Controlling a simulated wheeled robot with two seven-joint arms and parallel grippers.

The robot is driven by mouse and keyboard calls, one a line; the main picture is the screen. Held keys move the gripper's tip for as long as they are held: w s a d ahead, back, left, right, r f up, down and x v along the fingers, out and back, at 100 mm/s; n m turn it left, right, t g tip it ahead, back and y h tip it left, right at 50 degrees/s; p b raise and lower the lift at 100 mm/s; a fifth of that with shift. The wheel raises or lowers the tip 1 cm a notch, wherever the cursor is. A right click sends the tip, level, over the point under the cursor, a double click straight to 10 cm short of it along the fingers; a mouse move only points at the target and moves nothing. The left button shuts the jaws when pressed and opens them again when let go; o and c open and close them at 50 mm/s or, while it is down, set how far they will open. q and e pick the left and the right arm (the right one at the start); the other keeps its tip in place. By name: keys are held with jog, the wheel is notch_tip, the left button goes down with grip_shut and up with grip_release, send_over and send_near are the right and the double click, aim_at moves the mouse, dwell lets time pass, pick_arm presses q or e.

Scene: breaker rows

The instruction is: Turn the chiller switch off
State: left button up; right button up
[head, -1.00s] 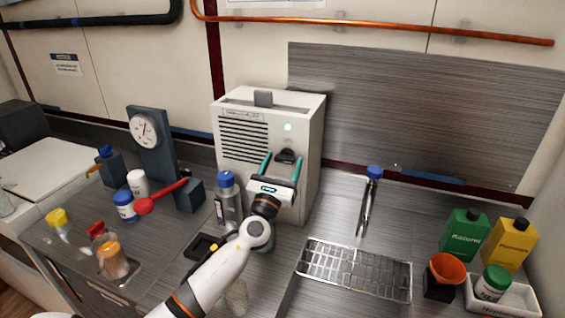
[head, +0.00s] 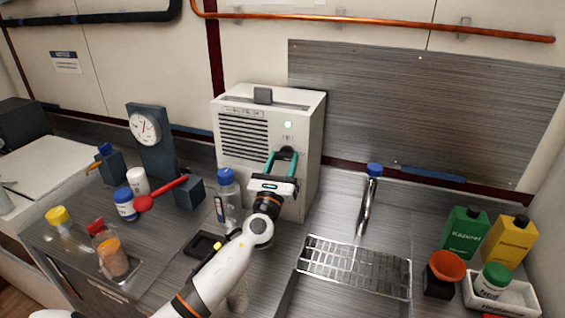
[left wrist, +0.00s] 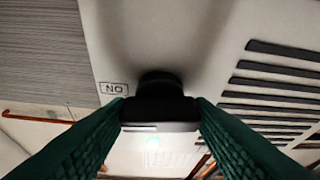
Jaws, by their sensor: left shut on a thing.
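The chiller (head: 245,150) is a white box with dark vent slots and a lit green lamp (head: 288,125) on its front. Its black switch (left wrist: 158,105) sits between my fingers in the left wrist view, with an "ON" label (left wrist: 114,88) beside it. In the head view the switch is mostly hidden by the gripper. My left gripper (head: 283,155) is at the chiller's front below the lamp, its teal fingers shut on the switch from both sides. My right gripper is not in view.
A blue-capped bottle (head: 228,200) stands just left of my left arm. A gauge stand (head: 152,150) with a red lever (head: 163,193) is further left. A wire rack (head: 355,267) lies to the right, with green (head: 465,232) and yellow (head: 508,240) bottles beyond.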

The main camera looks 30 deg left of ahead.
pick_arm(q)
jog(key=n+y, duration=0.1)
jog(key=n, duration=0.2)
jog(key=shift+d+n+g+y, duration=0.1)
jog(key=shift+n+g+y, duration=0.2)
jog(key=shift+g+y, duration=0.1)
jog(key=n+g+y, duration=0.1)
jog(key=n, duration=0.3)
jog(key=shift+y, duration=0.3)
jog(key=n+g, duration=0.1)
jog(key=n, duration=0.1)
jog(key=n+g+y+p, duration=0.1)
jog(key=n, duration=0.2)
jog(key=shift+d+r+n, duration=0.15)
jog(key=shift+r+n, duration=0.05)
jog(key=shift+n, duration=0.1)
jog(key=n+g+p, duration=0.1)
jog(key=n+g, duration=0.1)
jog(key=n, duration=0.2)
jog(key=shift+r+p, duration=0.1)
jog(key=shift+p, duration=0.2)
jog(key=shift+n+g+p, duration=0.6)
jog(key=shift+n+p, duration=0.35)
jog(key=shift+n, duration=0.65)
jog(key=o, duration=1)
jog(key=shift+c, duration=0.2)
jog(key=shift+d, duration=0.1)
